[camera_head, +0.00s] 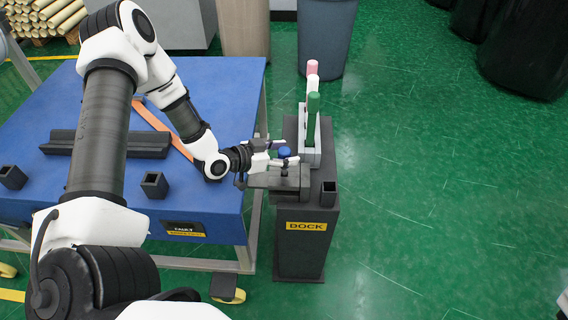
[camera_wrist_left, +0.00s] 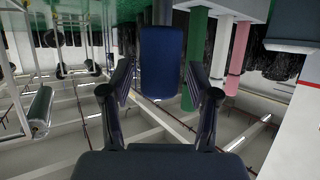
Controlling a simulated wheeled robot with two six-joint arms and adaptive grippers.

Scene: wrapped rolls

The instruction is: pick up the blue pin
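The blue pin (camera_head: 285,152) shows only its round top in the head view, between the fingers of my left gripper (camera_head: 290,152) above the dock stand. In the left wrist view the blue pin (camera_wrist_left: 162,60) appears upright between the two fingertips of the left gripper (camera_wrist_left: 160,80). The fingers are spread, with a narrow gap on the pin's left side; whether the right finger touches it I cannot tell. The pin's lower part is hidden in the head view by the gripper. My right gripper is not in view.
Green (camera_head: 313,104), white (camera_head: 312,68) and pink (camera_head: 312,63) pins stand in a row behind the blue one on the dock stand (camera_head: 300,240). A small black square holder (camera_head: 329,192) sits at its front right corner. The blue table (camera_head: 215,95) is to the left.

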